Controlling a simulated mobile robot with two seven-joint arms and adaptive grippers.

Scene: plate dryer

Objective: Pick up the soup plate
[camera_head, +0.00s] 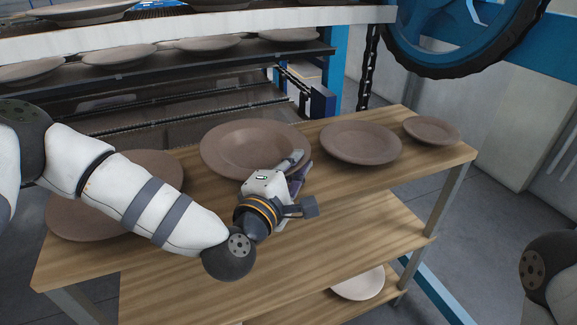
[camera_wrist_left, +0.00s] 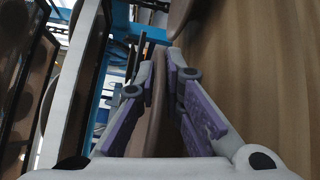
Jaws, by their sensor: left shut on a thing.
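The soup plate (camera_head: 240,146) is a brown plate with a wide rim and a deeper middle, on the wooden top shelf at the centre of the head view. My left gripper (camera_head: 296,170) is at its right front edge and covers part of the rim. In the left wrist view, the plate (camera_wrist_left: 156,105) shows edge-on between the purple-padded fingers (camera_wrist_left: 167,62), which are shut on its rim. The plate looks about level and close to the wood; I cannot tell whether it still touches. My right gripper is out of view.
On the wooden top (camera_head: 190,262), a large plate (camera_head: 85,222) lies left, partly behind my left arm. A medium plate (camera_head: 360,143) and a small plate (camera_head: 432,130) lie right. A rack with plates stands behind. A pale plate (camera_head: 358,286) sits on the shelf below.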

